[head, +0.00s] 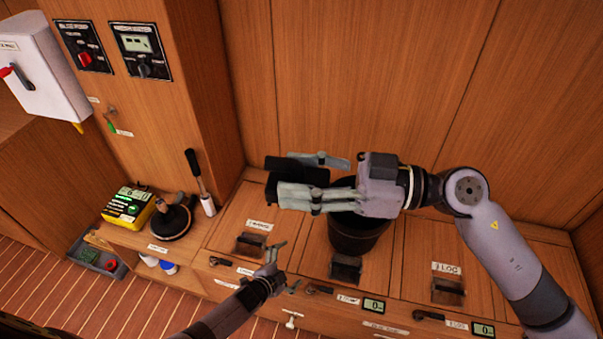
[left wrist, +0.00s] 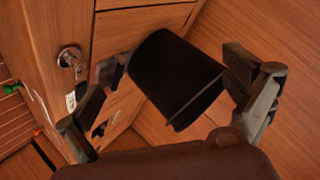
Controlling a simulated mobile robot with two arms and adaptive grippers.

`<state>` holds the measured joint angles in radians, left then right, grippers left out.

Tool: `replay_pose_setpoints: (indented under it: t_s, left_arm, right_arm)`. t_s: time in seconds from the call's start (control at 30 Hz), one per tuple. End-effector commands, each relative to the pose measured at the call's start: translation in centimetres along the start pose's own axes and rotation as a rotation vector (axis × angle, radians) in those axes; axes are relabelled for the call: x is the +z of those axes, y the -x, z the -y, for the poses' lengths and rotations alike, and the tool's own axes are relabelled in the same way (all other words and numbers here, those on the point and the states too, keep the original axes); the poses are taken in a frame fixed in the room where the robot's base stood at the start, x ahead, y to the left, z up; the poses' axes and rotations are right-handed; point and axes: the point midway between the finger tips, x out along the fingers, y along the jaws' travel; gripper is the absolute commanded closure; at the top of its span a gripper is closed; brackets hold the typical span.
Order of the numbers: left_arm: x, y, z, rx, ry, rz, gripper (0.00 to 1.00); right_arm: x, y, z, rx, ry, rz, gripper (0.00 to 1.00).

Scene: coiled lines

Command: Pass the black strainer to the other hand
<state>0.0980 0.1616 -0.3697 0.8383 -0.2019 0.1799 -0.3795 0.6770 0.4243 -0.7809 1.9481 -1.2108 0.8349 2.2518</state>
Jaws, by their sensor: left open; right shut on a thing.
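The black strainer (head: 283,163) is a dark piece between the fingers of my right gripper (head: 292,178). That gripper is shut on it, above the bench, and its fingers hide much of it. My left gripper (head: 289,266) is open and empty, lower than the strainer and apart from it. In the left wrist view its spread fingers (left wrist: 172,68) frame a dark cylinder (left wrist: 175,78). I cannot tell whether that is the strainer or the black bin.
A black bin (head: 355,238) stands on the bench below my right gripper. The wooden bench (head: 225,228) has hatches, handles and labels along its front. A plunger-like black tool (head: 172,220) and a yellow-green box (head: 128,205) stand on the left. A wooden wall rises behind.

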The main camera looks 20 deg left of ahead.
Motion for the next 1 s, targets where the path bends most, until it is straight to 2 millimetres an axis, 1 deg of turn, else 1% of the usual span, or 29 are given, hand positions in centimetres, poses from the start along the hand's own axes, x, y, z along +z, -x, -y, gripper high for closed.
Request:
replay_pose_setpoints:
  t_s: [0.03, 0.07, 0.1, 0.17, 0.2, 0.27, 0.3, 0.37, 0.4, 0.47, 0.5, 0.57, 0.6, 0.7, 0.8, 0.9, 1.0]
  left_arm:
    - [2.0, 0.9, -2.1, 0.029, 0.049, 0.05, 0.0]
    - [3.1, 1.5, -3.2, 0.043, 0.077, 0.08, 0.0]
    - [4.5, 2.3, -4.7, 0.062, 0.117, 0.119, 0.0]
    - [6.5, 3.5, -6.9, 0.09, 0.174, 0.179, 0.0]
    - [7.9, 4.5, -8.4, 0.107, 0.209, 0.219, 0.0]
    - [9.8, 6.0, -10.6, 0.132, 0.265, 0.28, 0.0]
    - [11.0, 7.1, -12.1, 0.148, 0.301, 0.321, 0.0]
    - [12.8, 8.8, -14.3, 0.171, 0.352, 0.381, 0.0]
    - [13.9, 10.0, -15.7, 0.185, 0.388, 0.423, 0.0]
    - [15.4, 12.0, -17.9, 0.206, 0.439, 0.484, 0.0]
    - [16.4, 13.3, -19.4, 0.22, 0.472, 0.525, 0.0]
    - [17.7, 15.4, -21.5, 0.238, 0.522, 0.588, 0.0]
    - [18.6, 16.9, -22.8, 0.25, 0.553, 0.63, 0.0]
    - [20.4, 20.4, -26.0, 0.275, 0.626, 0.728, 0.0]
    - [21.6, 23.5, -28.5, 0.293, 0.685, 0.811, 0.0]
    - [22.4, 26.0, -30.4, 0.306, 0.729, 0.875, 0.0]
    - [22.9, 27.5, -31.5, 0.313, 0.755, 0.914, 0.0]
  right_arm:
    - [0.0, 0.0, 0.0, 0.0, 0.0, -0.001, 1.0]
    - [0.0, 0.0, 0.0, 0.0, 0.0, -0.001, 1.0]
    - [0.0, 0.0, 0.0, 0.0, 0.0, -0.001, 1.0]
    - [0.0, 0.0, 0.0, 0.0, 0.0, -0.001, 1.0]
    - [0.0, 0.0, 0.0, 0.0, 0.0, -0.001, 1.0]
    - [0.0, 0.0, 0.0, 0.0, 0.0, -0.001, 1.0]
    - [0.0, 0.0, 0.0, 0.0, 0.0, -0.001, 1.0]
    - [0.0, 0.0, 0.0, 0.0, 0.0, -0.001, 1.0]
    - [0.0, 0.0, 0.0, 0.0, 0.0, -0.001, 1.0]
    - [0.0, 0.0, 0.0, 0.0, 0.0, -0.001, 1.0]
    - [0.0, 0.0, 0.0, 0.0, 0.0, -0.001, 1.0]
    - [0.0, 0.0, 0.0, 0.0, 0.0, -0.001, 1.0]
    - [0.0, 0.0, 0.0, 0.0, 0.0, -0.001, 1.0]
    - [0.0, 0.0, 0.0, 0.0, 0.0, -0.001, 1.0]
    - [0.0, 0.0, 0.0, 0.0, 0.0, -0.001, 1.0]
    - [0.0, 0.0, 0.0, 0.0, 0.0, -0.001, 1.0]
    - [0.0, 0.0, 0.0, 0.0, 0.0, -0.001, 1.0]
